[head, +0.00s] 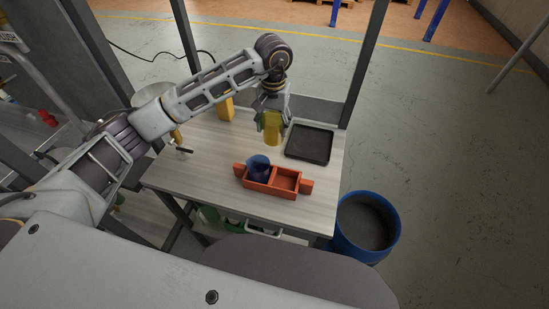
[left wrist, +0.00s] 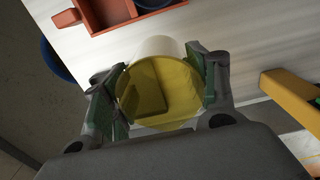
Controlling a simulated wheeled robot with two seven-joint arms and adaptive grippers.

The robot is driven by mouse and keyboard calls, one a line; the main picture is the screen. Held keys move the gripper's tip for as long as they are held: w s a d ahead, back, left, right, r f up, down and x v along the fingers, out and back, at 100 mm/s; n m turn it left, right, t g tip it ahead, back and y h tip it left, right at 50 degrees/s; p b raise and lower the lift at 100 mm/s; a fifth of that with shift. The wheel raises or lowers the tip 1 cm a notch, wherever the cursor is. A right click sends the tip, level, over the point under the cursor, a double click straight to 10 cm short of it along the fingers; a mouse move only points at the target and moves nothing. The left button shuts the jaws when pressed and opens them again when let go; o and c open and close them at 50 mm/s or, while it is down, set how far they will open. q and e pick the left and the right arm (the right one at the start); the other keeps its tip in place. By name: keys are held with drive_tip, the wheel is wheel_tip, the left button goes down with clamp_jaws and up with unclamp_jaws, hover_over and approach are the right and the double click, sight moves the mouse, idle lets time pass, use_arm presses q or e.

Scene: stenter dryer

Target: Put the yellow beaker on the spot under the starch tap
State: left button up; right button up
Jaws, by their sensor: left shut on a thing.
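My left gripper (head: 273,112) is shut on the yellow beaker (head: 272,129) and holds it over the back middle of the table. In the left wrist view the beaker (left wrist: 160,95) sits between the two green-padded fingers of the gripper (left wrist: 160,92), with its round mouth toward the camera. Whether its base touches the table is hard to tell. What looks like a tap (head: 182,150), with a dark handle and a yellow part, stands at the table's left side, partly hidden by my left arm. I cannot make out the spot under it. My right gripper is not in view.
An orange two-compartment carrier (head: 285,183) stands at the table's front, with a blue beaker (head: 258,167) in its left compartment. A black tray (head: 310,143) lies at the back right. A yellow block (head: 226,108) stands behind my arm. A blue barrel (head: 367,222) stands right of the table.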

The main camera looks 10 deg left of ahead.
sight(274, 137)
use_arm(q)
drive_tip(key=shift+f, duration=0.55)
drive_tip(key=shift+w+f, duration=0.1)
drive_tip(key=shift+w, duration=0.05)
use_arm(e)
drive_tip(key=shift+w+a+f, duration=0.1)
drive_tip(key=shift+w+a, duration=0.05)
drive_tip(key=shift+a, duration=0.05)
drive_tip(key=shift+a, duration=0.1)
use_arm(q)
drive_tip(key=shift+f+p, duration=0.5)
drive_tip(key=shift+f, duration=2.65)
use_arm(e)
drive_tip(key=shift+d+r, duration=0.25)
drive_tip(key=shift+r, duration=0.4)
